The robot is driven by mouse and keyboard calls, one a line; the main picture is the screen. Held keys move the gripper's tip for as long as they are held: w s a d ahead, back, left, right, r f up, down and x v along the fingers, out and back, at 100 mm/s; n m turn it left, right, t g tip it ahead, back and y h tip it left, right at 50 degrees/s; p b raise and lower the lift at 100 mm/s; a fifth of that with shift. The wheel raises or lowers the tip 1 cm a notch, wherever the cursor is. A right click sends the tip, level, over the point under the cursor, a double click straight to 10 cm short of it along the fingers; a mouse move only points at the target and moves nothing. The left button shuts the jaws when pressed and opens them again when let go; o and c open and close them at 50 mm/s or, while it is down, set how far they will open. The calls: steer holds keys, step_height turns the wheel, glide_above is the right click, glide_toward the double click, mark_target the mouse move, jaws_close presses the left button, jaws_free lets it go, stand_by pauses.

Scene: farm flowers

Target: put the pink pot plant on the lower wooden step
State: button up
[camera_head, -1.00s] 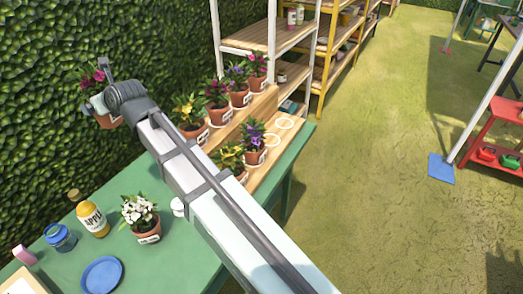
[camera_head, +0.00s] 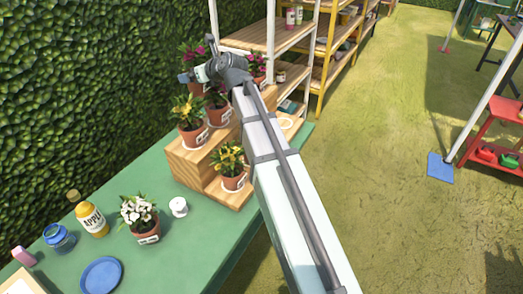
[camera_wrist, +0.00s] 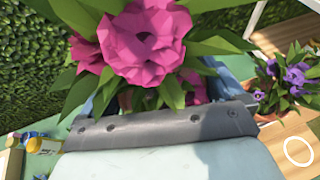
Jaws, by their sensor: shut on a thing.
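My gripper (camera_head: 197,73) is shut on the pink pot plant (camera_head: 192,52) and holds it in the air near the far part of the wooden steps, in front of the hedge. In the wrist view its large pink flower (camera_wrist: 145,38) and leaves fill the upper middle and hide the pot and fingertips. The lower wooden step (camera_head: 236,200) carries a yellow-flowered pot plant (camera_head: 231,165) at its near end. A white ring mark (camera_head: 286,122) shows at its far end. My arm hides the middle of this step.
The upper wooden step (camera_head: 181,158) holds several pot plants, one yellow-flowered (camera_head: 189,120). A white-flowered plant (camera_head: 139,217), apple bottle (camera_head: 92,219), blue jar (camera_head: 59,238) and blue plate (camera_head: 101,275) stand on the green table (camera_head: 185,255). A purple-flowered plant (camera_wrist: 283,77) shows in the wrist view.

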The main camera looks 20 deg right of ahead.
steer(key=d+r, duration=0.1)
steer(key=d, duration=2.5)
steer(key=shift+m+t+h, duration=0.4)
steer(key=shift+w+a+f, duration=0.1)
steer(key=shift+f, duration=6.85)
steer(key=shift+w+a+f, duration=0.1)
steer(key=shift+f, duration=6.85)
steer(key=shift+f, duration=0.1)
steer(key=o, duration=1)
steer(key=shift+s, duration=0.1)
steer(key=v, duration=1.2)
